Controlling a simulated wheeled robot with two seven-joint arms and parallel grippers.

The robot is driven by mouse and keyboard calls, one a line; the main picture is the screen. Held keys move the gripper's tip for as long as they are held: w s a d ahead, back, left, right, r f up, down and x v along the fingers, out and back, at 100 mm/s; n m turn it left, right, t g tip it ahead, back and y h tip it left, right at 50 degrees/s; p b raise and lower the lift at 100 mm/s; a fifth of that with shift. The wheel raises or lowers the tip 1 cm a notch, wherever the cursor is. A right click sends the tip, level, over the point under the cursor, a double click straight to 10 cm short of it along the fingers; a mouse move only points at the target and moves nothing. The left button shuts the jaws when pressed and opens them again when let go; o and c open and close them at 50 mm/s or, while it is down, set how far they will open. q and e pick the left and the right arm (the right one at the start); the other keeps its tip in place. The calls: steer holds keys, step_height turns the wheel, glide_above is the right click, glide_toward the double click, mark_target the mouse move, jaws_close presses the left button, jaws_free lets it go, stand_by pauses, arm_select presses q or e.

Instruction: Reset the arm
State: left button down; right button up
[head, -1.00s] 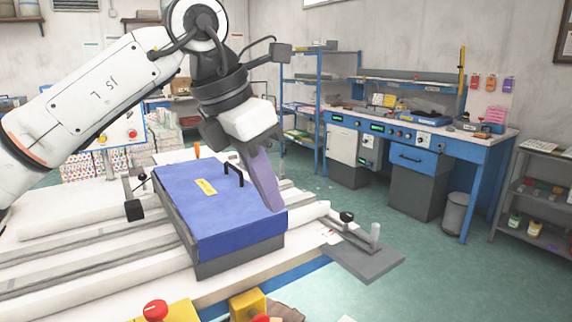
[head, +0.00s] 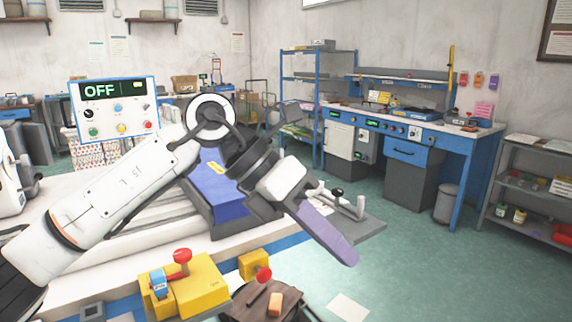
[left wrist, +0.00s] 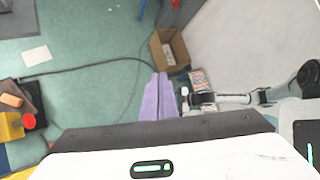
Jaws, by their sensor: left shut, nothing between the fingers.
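My left gripper (head: 345,258) hangs at the centre of the head view, its purple fingers pressed together and empty. It points down and to the right, past the front edge of the table. The shut fingers also show in the left wrist view (left wrist: 157,98), over the floor. The blue-topped block (head: 213,180) lies on the white table behind my left arm, which hides part of it. My left gripper is apart from the block. My right gripper cannot be made out in these views.
Yellow control boxes (head: 190,284) with red knobs stand at the front. A brown stool (head: 245,305) with an orange piece is beside them. A panel (head: 115,112) reading OFF stands behind. A cardboard box (left wrist: 170,50) sits by the wall. The green floor (head: 420,270) at right is mostly open.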

arm_select(q)
steer(key=s+d+n+g+h, duration=0.2)
steer(key=s+d+g+h, duration=0.15)
steer(key=d+h, duration=0.25)
steer(key=w+a+f+n+t+h, duration=0.1)
steer(key=w+a+f+n+t, duration=0.4)
steer(key=n+t, duration=0.65)
steer(key=w+a+f+n+t+h, duration=0.1)
steer(key=w+a+f+n+t, duration=0.2)
steer(key=a+f+n+t, duration=0.85)
step_height(320, 180, down, 4)
steer(key=n+y, duration=0.7)
steer(key=n, duration=0.5)
steer(key=s+a+f+n+g+y, duration=0.2)
steer(key=s+a+f+n+y, duration=0.15)
steer(key=f, duration=0.45)
steer(key=s+a+f+n+g+y, duration=0.25)
steer(key=s+a+f, duration=0.2)
steer(key=f, duration=0.35)
steer(key=s+a+f+n+g+y, duration=0.1)
steer(key=s+a+f+n+g, duration=0.2)
steer(key=s+f, duration=0.8)
steer(key=s+a+g, duration=0.1)
steer(key=s+g, duration=0.1)
steer(key=s, duration=0.1)
steer(key=shift+s+a+f, duration=0.15)
steer(key=shift+s+a, duration=0.15)
